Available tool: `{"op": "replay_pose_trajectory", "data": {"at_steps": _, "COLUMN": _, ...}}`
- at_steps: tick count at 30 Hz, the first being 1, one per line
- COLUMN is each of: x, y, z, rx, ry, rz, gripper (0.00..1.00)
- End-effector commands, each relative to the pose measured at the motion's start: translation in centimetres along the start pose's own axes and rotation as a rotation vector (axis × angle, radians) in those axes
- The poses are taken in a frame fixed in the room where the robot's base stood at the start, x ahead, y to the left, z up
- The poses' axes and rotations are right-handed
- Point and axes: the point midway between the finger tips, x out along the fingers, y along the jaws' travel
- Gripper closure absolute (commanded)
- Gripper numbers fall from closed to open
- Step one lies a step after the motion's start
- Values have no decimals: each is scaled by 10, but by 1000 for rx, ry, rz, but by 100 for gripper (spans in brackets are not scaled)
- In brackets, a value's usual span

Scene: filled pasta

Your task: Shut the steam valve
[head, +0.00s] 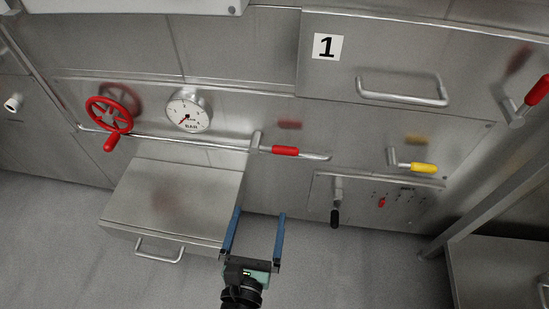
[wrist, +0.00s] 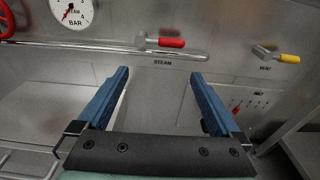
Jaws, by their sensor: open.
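The steam valve is a lever with a red grip (head: 285,151) on a horizontal steel pipe across the machine front. In the wrist view the red grip (wrist: 171,43) is above the label STEAM. The lever points right, roughly along the pipe. My gripper (head: 260,212) has two blue fingers, open and empty, in front of the panel and lower in the picture than the lever. In the wrist view my gripper (wrist: 160,73) has its fingertips either side of the STEAM label, not touching the lever.
A red handwheel (head: 128,119) and steam gauge (head: 188,110) sit left of the lever. A yellow-gripped vent lever (head: 424,168) and a black-gripped lever (head: 335,218) are to the right. A steel box (head: 180,200) juts out at lower left. A steel post stands far right.

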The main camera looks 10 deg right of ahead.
Motion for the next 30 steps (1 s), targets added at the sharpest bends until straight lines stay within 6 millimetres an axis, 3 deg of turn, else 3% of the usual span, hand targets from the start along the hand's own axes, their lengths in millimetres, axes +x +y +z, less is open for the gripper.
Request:
{"op": "replay_pose_trajectory", "data": {"at_steps": 9, "x": 57, "y": -1, "z": 4, "rx": 5, "ry": -5, "rz": -3, "gripper": 0}}
{"op": "replay_pose_trajectory", "data": {"at_steps": 15, "x": 84, "y": -1, "z": 3, "rx": 6, "ry": -4, "rz": -3, "gripper": 0}}
{"op": "replay_pose_trajectory", "data": {"at_steps": 30, "x": 93, "y": 0, "z": 3, "rx": 7, "ry": -3, "rz": -1, "gripper": 0}}
